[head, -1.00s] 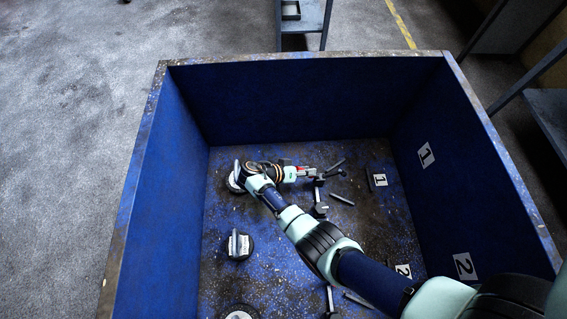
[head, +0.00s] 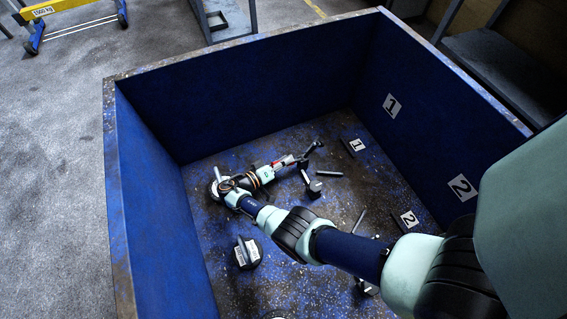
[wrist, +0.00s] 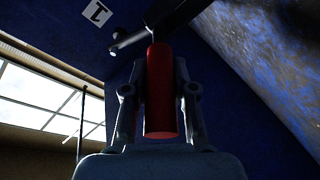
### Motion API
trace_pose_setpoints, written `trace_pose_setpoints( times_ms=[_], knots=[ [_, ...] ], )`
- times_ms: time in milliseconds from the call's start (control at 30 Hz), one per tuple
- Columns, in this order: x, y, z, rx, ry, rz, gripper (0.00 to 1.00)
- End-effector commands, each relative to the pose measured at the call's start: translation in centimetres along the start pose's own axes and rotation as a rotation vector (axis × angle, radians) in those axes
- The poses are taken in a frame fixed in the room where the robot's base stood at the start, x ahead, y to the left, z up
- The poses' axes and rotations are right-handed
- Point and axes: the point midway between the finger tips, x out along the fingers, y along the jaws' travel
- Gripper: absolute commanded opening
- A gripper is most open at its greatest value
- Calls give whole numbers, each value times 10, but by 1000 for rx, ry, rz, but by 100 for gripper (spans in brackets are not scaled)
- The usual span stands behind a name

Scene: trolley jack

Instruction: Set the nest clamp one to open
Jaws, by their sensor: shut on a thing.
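The nest clamp one shows in the wrist view as a red cylindrical handle (wrist: 160,95) joined at its top to a dark arm (wrist: 172,14). My gripper (wrist: 158,85) has its two fingers on either side of the red handle and is shut on it. In the head view my gripper (head: 284,163) is low in the blue bin, near the floor plate marked 1 (head: 354,146). A bit of red shows at its fingers, with dark clamp parts (head: 313,147) just beyond. The clamp's base and its exact lever angle are partly hidden and too small to tell.
The blue bin's walls (head: 255,90) surround the arm. A black block (head: 311,186), a loose bar (head: 359,219) and the floor plate marked 2 (head: 408,220) lie to the right.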

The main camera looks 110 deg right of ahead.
Motion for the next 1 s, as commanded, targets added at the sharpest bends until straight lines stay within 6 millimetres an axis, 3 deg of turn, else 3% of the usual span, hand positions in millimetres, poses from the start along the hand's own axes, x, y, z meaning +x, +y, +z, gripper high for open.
trace_pose_setpoints(
  times_ms=[167, 200, 367, 667, 1000],
  knots=[
    [0, 0, 1, -1, -2, 1, 0],
    [0, 0, 1, -1, -2, 1, 27],
    [0, 1, 0, -1, -2, 1, 52],
    [-2, 1, 0, 1, -1, 1, 52],
    [-61, 0, -1, -2, 0, -1, 52]
  ],
)
